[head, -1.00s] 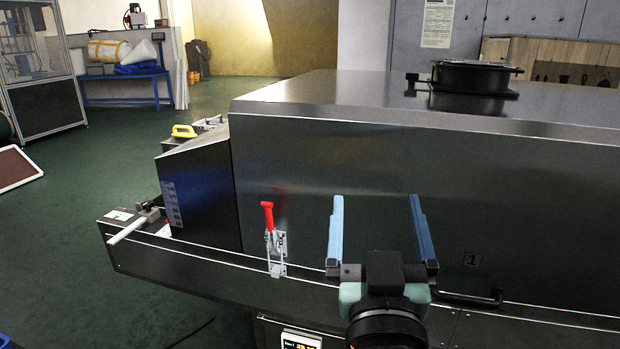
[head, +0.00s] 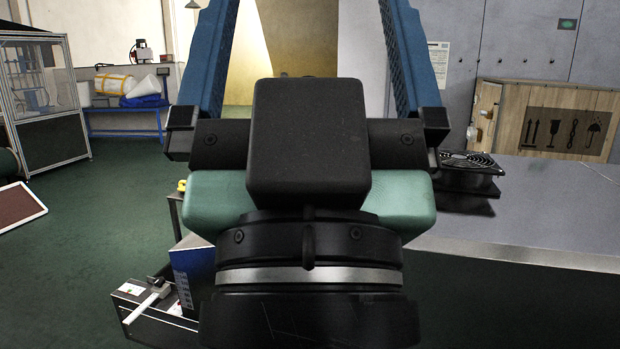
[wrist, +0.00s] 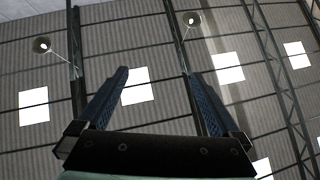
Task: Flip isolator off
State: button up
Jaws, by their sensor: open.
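I cannot identify the isolator for certain in these views. A white lever handle (head: 146,306) lies at the left end of the dark dryer bed, low in the head view. My gripper (head: 310,25) is large and close in the head view, fingers pointing up, and hides much of the dryer. Its two blue fingers stand wide apart with nothing between them. In the wrist view my gripper (wrist: 159,73) is open and empty, facing the ceiling, away from the dryer. The red-handled clamp on the dryer's front is not visible now.
The dryer's grey top (head: 545,205) extends at right, with a black fan unit (head: 467,178) on it. A wooden crate (head: 512,112) stands behind. A blue bench (head: 125,110) and glazed cabinet (head: 40,95) stand at left.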

notch_tip(320, 180, up, 3)
jog(key=shift+f+p, duration=0.1)
jog(key=shift+p, duration=0.6)
